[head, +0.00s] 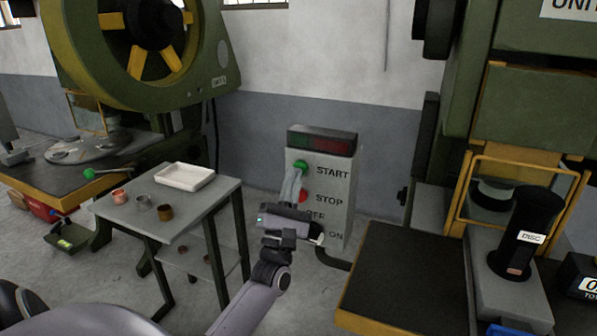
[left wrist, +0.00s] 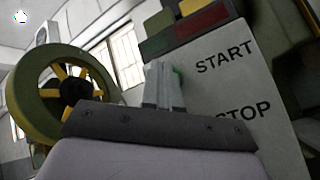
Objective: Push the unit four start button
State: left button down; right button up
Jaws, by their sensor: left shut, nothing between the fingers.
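A grey control box (head: 330,200) stands by the wall and carries the labels START, STOP, OFF and ON. Its green start button (head: 300,165) sits at the upper left beside START. The red stop button (head: 303,197) is below it, partly behind my fingers. My left gripper (head: 296,174) is shut and empty, its fingertips at the lower edge of the green button. I cannot tell if they touch it. In the left wrist view the shut fingers (left wrist: 163,84) hide most of the button, and only a green sliver (left wrist: 177,71) shows. My right gripper is out of view.
A small grey table (head: 215,200) with a white tray (head: 185,176) and several small cups stands left of the box. A green press with a yellow-spoked wheel (head: 155,60) is behind it. Another press (head: 530,100), its sign cut off at "UNI", stands right.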

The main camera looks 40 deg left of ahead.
pick_arm(q)
jog(key=shift+w+a+b, duration=0.15)
jog(key=shift+w+b, duration=0.25)
jog(key=shift+w, duration=0.05)
dwell(0.6)
dwell(0.4)
jog(key=shift+s+d+p, duration=0.3)
jog(key=shift+s+p, duration=0.1)
jog(key=shift+s, duration=0.5)
jog(key=s, duration=0.1)
jog(key=s+d+p, duration=0.1)
jog(key=s, duration=0.1)
jog(key=s+p, duration=0.1)
jog(key=shift+s+d, duration=0.25)
jog(key=shift+s, duration=0.15)
dwell(0.5)
